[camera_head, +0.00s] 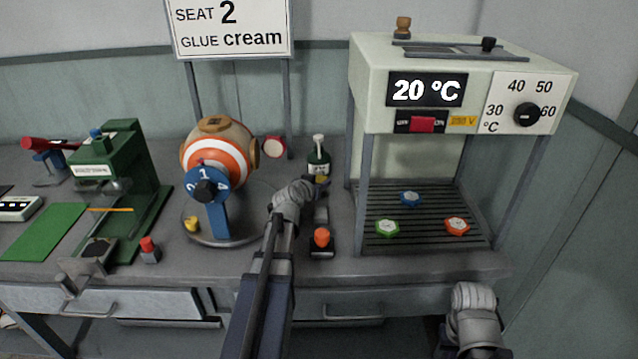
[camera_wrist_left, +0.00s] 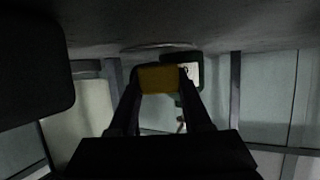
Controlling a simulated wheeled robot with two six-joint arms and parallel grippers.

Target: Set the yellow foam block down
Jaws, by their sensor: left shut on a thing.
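The yellow foam block (camera_wrist_left: 158,78) is between the two fingertips of my left gripper in the left wrist view. My left gripper (camera_head: 320,187) is shut on it. The rest of the block is hidden by the gripper. I cannot tell whether the block touches the bench top. My right arm's wrist shows at the lower right of the head view, but its fingers are not visible.
A striped ball on a round stand (camera_head: 215,240) is left of the gripper. A green press (camera_head: 125,170) stands left.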

